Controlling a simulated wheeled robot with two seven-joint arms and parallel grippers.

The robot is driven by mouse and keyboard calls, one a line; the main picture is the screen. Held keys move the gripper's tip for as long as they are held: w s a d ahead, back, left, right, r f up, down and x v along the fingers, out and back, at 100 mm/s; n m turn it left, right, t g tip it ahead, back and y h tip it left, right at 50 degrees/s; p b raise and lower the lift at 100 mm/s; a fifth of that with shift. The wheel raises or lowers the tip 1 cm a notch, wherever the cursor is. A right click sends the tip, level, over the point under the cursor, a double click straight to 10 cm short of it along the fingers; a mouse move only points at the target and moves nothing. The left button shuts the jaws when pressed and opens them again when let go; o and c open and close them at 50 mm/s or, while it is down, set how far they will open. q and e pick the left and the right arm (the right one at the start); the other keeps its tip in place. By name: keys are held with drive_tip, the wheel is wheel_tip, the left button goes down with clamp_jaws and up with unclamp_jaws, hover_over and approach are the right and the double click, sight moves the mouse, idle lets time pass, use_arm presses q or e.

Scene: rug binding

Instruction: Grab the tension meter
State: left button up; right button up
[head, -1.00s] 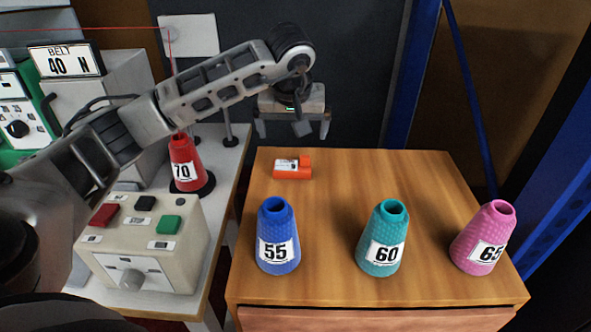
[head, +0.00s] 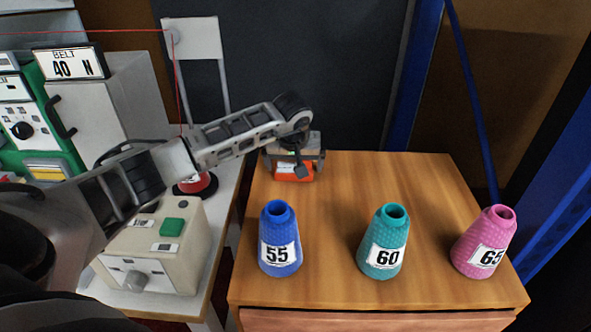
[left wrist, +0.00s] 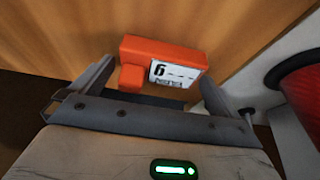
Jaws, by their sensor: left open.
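The tension meter, an orange block with a white label (head: 294,174), lies on the wooden cabinet top near its back left corner. It also shows in the left wrist view (left wrist: 140,48), just beyond and between the fingertips, its label reading "6" and smaller print. My left gripper (head: 296,163) is open directly over the meter, partly hiding it in the head view. In the left wrist view the two fingers (left wrist: 158,72) stand apart to either side of the meter, and nothing is gripped. I cannot tell whether they touch it. My right gripper is not in view.
Blue cone 55 (head: 281,242), teal cone 60 (head: 383,245) and pink cone 65 (head: 485,243) stand along the front of the cabinet top (head: 420,180). A control box (head: 150,250) and a mostly hidden red cone (head: 196,184) stand on the left table.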

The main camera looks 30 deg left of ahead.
use_arm(q)
drive_tip(key=c, duration=0.9)
drive_tip(key=shift+r, duration=0.15)
